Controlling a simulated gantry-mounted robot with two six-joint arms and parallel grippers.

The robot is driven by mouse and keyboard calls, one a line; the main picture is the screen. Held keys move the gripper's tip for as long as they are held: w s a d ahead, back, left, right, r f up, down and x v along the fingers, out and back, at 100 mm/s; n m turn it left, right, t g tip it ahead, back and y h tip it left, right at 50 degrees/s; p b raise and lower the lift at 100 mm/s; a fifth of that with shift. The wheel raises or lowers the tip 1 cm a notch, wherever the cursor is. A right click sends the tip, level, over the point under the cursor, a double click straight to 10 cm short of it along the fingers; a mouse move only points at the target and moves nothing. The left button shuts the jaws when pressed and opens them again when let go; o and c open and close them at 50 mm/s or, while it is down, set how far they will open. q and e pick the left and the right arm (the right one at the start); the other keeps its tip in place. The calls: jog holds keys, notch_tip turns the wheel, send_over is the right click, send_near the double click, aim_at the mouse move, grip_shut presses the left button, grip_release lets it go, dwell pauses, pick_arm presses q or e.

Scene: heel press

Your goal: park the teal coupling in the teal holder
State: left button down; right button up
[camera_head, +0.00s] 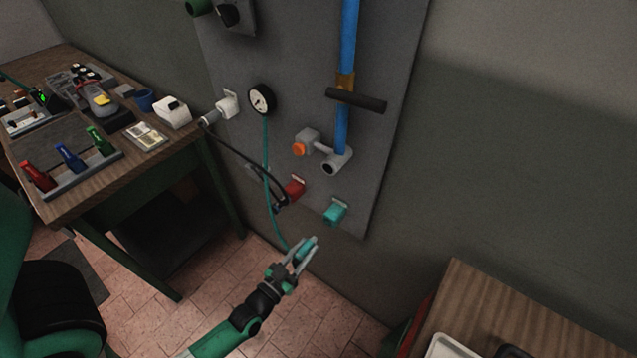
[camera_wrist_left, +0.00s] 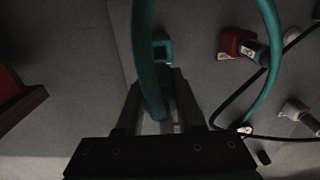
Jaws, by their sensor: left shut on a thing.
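The teal coupling (camera_head: 308,243) is between the fingers of my left gripper (camera_head: 303,252), which is shut on it. In the left wrist view, a teal hose loops up close to the camera and comes down between the fingers (camera_wrist_left: 150,120), hiding much of the coupling. The teal holder (camera_head: 336,212) is mounted low on the grey wall panel, up and to the right of my left gripper in the head view. It also shows in the left wrist view (camera_wrist_left: 162,43), just beyond the fingertips, and looks empty. The coupling is apart from the holder. My right gripper is not in view.
A red holder (camera_head: 295,187) with a dark hose's coupling sits left of the teal holder. The teal hose (camera_head: 267,180) hangs from a round gauge (camera_head: 262,99). A blue pipe (camera_head: 347,60) stands above. Workbenches stand at left (camera_head: 75,205) and lower right (camera_head: 520,305).

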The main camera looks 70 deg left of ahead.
aim_at(315, 238)
pick_arm(q)
jog(key=shift+w+f, duration=0.1)
jog(key=shift+f, duration=0.05)
jog(key=shift+b+x, duration=0.45)
jog(key=shift+x, duration=1.8)
jog(key=shift+w+a, duration=0.15)
jog(key=shift+x, duration=1.4)
dwell(0.5)
jog(key=shift+c, duration=2.3)
grip_release()
